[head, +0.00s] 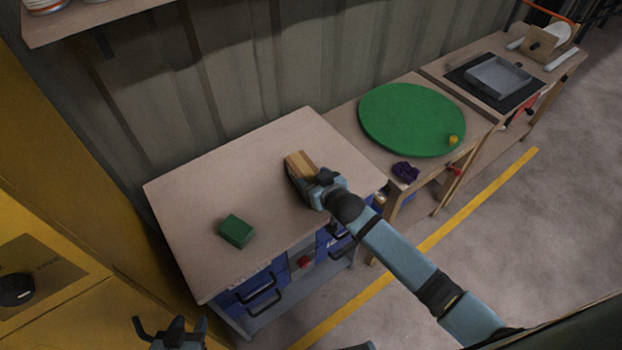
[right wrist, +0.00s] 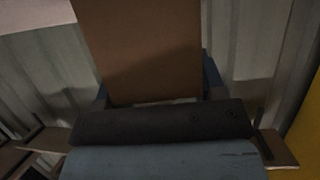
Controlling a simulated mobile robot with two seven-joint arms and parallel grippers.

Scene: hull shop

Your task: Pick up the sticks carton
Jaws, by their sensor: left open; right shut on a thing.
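The sticks carton, a tan and brown box (head: 299,163), is at the back right of the wooden worktop in the head view. My right gripper (head: 306,180) is shut on it, reaching in from the lower right. In the right wrist view the carton (right wrist: 138,45) shows as a plain brown face filling the upper middle, between the fingers. I cannot tell whether it touches the worktop. My left gripper (head: 170,328) is open and empty, low in the head view, in front of the worktop.
A green box (head: 236,231) sits on the worktop's (head: 200,180) front left. To the right, a table holds a round green mat (head: 405,118) with a small yellow object (head: 453,140), and a purple item (head: 405,171) beside it. A grey tray (head: 497,77) is farther back. A yellow cabinet stands left.

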